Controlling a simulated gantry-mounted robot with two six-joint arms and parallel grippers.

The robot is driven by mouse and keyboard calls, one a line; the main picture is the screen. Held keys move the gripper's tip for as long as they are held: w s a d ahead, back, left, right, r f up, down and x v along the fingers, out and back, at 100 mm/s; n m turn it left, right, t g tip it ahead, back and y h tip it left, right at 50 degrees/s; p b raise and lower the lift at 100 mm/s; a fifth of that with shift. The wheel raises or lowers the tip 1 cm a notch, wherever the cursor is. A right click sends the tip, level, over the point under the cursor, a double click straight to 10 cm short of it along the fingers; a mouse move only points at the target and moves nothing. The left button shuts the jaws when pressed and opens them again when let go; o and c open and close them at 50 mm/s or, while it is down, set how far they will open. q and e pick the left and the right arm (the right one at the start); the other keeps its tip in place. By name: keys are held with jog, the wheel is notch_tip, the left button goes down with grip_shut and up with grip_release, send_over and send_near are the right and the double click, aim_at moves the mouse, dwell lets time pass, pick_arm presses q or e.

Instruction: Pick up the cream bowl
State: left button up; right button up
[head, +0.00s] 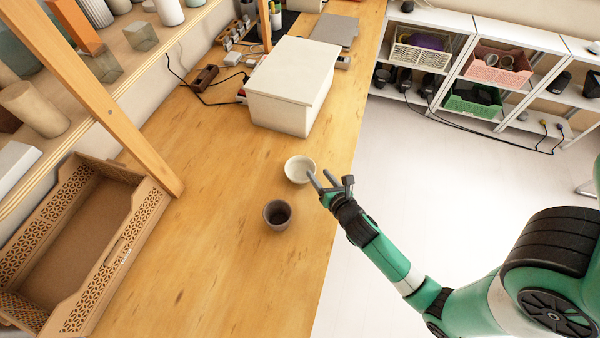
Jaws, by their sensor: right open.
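The cream bowl (297,169) stands upright on the wooden table (215,235), near the table's right edge. It looks empty. My right gripper (320,182) is open at the bowl's right side, with one finger close to or over its rim; I cannot tell whether it touches. A dark grey-brown cup (277,214) stands just in front of the bowl, a little to the left and apart from it. My left gripper is not in view.
A white lidded box (293,85) stands behind the bowl. A brown tray with cut-out walls (150,212) lies at the left, below a shelf of vases. Cables (200,92) lie near the box.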

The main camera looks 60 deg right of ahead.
aim_at(311, 163)
jog(key=shift+w+d+f, duration=0.15)
jog(key=shift+w+d, duration=0.1)
jog(key=shift+w, duration=0.05)
jog(key=x, duration=0.1)
jog(key=b+x, duration=0.1)
jog(key=x, duration=0.1)
jog(key=b+x, duration=0.1)
jog(key=shift+w+d, duration=0.15)
jog(key=shift+w, duration=0.15)
jog(key=shift+r, duration=0.25)
grip_shut()
